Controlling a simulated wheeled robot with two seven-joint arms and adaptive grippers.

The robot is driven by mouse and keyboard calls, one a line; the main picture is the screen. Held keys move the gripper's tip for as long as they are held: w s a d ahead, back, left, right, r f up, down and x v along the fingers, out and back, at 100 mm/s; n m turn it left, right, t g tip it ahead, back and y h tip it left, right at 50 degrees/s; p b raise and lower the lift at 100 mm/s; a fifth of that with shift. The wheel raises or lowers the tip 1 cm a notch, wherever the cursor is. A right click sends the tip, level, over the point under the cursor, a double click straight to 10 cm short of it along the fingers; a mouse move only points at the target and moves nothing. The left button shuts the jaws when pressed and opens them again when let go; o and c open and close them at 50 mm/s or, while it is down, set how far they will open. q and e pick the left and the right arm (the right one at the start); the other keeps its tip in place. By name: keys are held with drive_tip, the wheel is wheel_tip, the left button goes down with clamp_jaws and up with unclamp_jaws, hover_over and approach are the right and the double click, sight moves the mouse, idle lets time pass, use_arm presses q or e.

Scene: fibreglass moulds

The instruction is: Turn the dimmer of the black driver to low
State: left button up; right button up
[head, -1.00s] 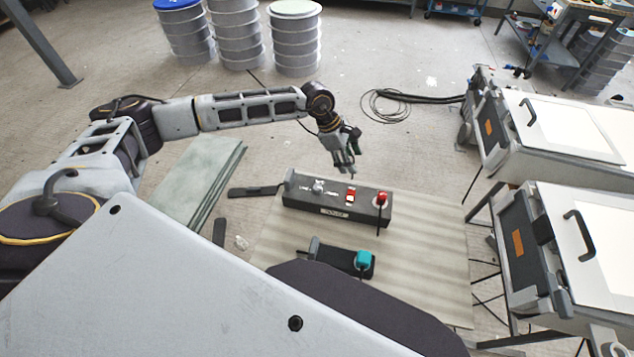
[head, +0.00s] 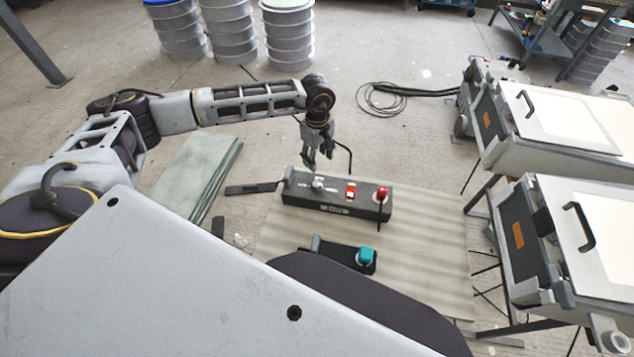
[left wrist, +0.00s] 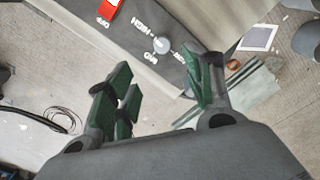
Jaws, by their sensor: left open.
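The black driver (head: 335,208) is a long dark box on a pale board, with a light grey dimmer knob (head: 318,184) on its top left part. A red switch (head: 351,190) sits at its middle and a red plug (head: 383,194) at its right end. In the left wrist view the knob (left wrist: 161,45) shows beside white lettering that reads HIGH on one side. My left gripper (head: 318,164) is above the knob, a little behind it, fingers pointing down, open and empty. Its green-padded fingers (left wrist: 160,95) also show spread in the left wrist view. My right gripper is not seen.
A smaller black unit with a teal plug (head: 366,256) lies in front of the driver on the board (head: 430,235). Stacked green sheets (head: 195,180) lie at left. White-topped cases (head: 565,125) stand at right. A coiled cable (head: 380,98) lies behind.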

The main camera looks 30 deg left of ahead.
sight(317, 183)
use_arm(q)
drive_tip(key=shift+s+a+m, duration=0.1)
drive_tip(key=shift+m, duration=0.4)
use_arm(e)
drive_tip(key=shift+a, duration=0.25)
use_arm(q)
wheel_tip(317, 183, down, 12)
drive_tip(key=shift+f+p, duration=0.15)
drive_tip(key=shift+p, duration=0.75)
drive_tip(key=shift+f, duration=0.7)
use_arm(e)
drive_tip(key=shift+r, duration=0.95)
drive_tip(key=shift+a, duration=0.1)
